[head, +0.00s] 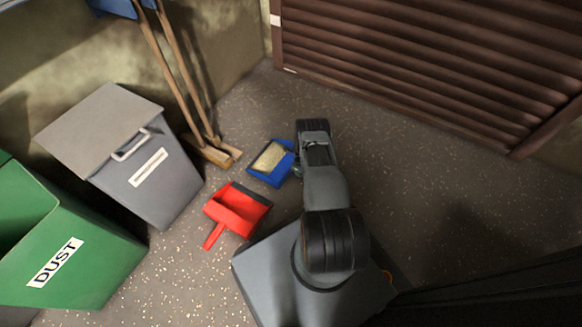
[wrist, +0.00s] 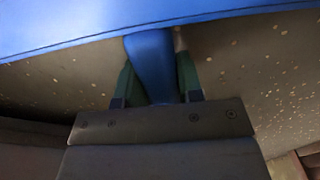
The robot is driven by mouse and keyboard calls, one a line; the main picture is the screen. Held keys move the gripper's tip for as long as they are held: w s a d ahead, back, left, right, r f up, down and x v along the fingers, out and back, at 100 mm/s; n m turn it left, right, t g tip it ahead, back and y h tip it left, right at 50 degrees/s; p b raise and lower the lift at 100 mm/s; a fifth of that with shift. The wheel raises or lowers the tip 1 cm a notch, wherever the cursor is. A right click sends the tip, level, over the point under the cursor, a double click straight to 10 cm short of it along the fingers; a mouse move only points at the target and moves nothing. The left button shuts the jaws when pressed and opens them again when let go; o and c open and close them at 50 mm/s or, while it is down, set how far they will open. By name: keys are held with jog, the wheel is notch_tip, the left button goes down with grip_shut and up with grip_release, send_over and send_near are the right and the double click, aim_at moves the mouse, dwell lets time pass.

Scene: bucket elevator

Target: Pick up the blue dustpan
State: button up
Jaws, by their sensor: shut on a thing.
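The blue dustpan (head: 265,179) is in the head view, left of my arm, with a pale, sand-coloured load in its pan. In the wrist view its blue pan edge (wrist: 60,32) spans the top. Its blue handle (wrist: 150,62) runs down between the green-lined fingers of my gripper (wrist: 155,85). My gripper is shut on that handle. In the head view the fingers are mostly hidden by my arm. I cannot tell whether the pan touches the floor.
A red dustpan (head: 238,210) lies on the floor close to the blue one. A grey lidded bin (head: 150,185) and a green bin (head: 75,255) labelled DUST stand at left. Wooden-handled brooms (head: 180,75) lean behind. A brown slatted shutter (head: 430,65) is at the back. Floor at right is clear.

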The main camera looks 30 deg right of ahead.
jog(key=shift+r, duration=0.15)
jog(key=shift+r, duration=0.3)
jog(key=r+p, duration=0.2)
jog(key=r, duration=0.2)
jog(key=shift+s+a+p, duration=0.15)
jog(key=shift+a+p, duration=0.15)
jog(key=shift+p, duration=0.1)
jog(key=s+a+r+p, duration=0.7)
jog(key=a+r, duration=0.1)
jog(key=a, duration=0.3)
jog(key=shift+a, duration=0.15)
